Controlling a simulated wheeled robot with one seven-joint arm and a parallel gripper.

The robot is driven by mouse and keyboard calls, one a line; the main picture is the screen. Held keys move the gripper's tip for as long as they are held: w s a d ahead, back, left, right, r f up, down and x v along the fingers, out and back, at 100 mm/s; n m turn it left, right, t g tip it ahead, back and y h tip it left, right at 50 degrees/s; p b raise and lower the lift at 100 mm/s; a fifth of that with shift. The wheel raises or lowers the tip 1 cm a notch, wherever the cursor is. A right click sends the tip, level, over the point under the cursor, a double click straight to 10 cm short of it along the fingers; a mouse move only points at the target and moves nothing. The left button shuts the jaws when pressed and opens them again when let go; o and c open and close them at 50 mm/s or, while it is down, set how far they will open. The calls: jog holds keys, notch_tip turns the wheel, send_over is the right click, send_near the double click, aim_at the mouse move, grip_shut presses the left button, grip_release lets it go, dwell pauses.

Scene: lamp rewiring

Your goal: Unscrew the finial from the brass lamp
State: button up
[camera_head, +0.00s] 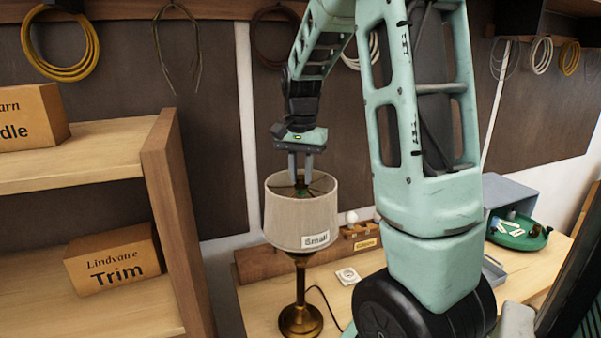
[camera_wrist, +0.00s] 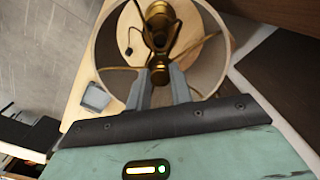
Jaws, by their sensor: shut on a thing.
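The brass lamp (camera_head: 300,318) stands upright on the wooden bench, with a pale fabric shade (camera_head: 288,222) labelled "Small". My gripper (camera_head: 301,178) points down into the shade's open top, over its middle. In the wrist view I look down through the shade onto the brass stem and base. There my gripper's two fingers (camera_wrist: 160,74) are shut on the small round brass finial (camera_wrist: 159,77) at the lamp's top. In the head view the finial is too small and too hidden by the fingers and shade to make out clearly.
A shelf (camera_head: 165,200) with cardboard boxes (camera_head: 113,260) stands at the left. On the bench are a small white square piece (camera_head: 348,276), a wooden block with a gold label (camera_head: 362,236) and a green tray (camera_head: 518,241) at right. Cable coils (camera_head: 60,70) hang on the wall.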

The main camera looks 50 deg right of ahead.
jog(key=shift+n, duration=1.2)
jog(key=shift+n, duration=0.6)
jog(key=n, duration=0.4)
jog(key=shift+s+n, duration=0.1)
jog(key=shift+n, duration=1.3)
